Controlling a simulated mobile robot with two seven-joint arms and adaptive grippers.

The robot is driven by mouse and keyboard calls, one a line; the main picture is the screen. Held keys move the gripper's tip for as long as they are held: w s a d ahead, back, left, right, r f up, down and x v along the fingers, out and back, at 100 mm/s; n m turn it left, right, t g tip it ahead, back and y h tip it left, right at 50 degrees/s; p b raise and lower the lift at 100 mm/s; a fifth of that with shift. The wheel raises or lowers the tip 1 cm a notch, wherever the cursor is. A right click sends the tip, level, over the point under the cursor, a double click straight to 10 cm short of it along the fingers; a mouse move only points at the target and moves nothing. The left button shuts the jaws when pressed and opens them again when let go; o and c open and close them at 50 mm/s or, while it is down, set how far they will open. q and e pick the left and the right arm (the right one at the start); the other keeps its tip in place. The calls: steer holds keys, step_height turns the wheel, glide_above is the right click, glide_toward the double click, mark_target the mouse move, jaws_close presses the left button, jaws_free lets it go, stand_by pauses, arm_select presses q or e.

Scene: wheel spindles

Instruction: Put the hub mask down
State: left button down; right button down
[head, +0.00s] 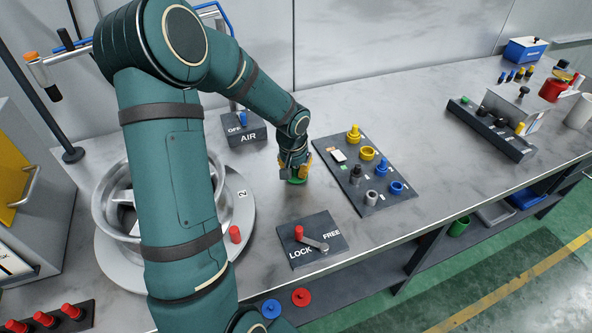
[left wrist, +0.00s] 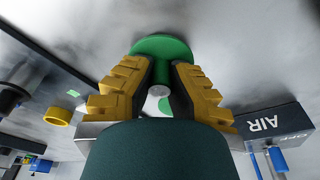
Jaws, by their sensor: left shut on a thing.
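The hub mask, a green disc, is in my left gripper (head: 296,168). In the head view only a green edge of the mask (head: 297,181) shows under the fingers, low over the bench between the AIR box and the dark parts board. In the left wrist view the yellow-padded fingers of my left gripper (left wrist: 161,66) close around the middle of the mask, and its green disc (left wrist: 160,45) shows beyond the fingertips. I cannot tell whether the mask touches the bench top. My right gripper is not in view.
The AIR box (head: 245,128) stands behind left of the gripper. The parts board (head: 382,200) with yellow, grey and blue pieces lies to its right. The LOCK/FREE plate (head: 311,240) is in front. A wheel (head: 118,200) is at left, partly behind my arm.

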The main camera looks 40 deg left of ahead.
mark_target(293, 180)
arm_select(q)
steer(key=shift+r, duration=0.1)
steer(key=shift+f, duration=0.25)
steer(key=c, duration=1.1)
jaws_free()
steer(key=shift+r, duration=0.1)
steer(key=shift+r, duration=0.1)
steer(key=shift+r, duration=0.25)
steer(key=r+p, duration=0.1)
steer(key=r, duration=0.2)
steer(key=s+r+p, duration=0.1)
steer(key=r, duration=0.3)
steer(key=s+r+p, duration=0.1)
steer(key=r, duration=0.3)
steer(key=shift+d+r, duration=0.2)
steer(key=shift+d, duration=0.2)
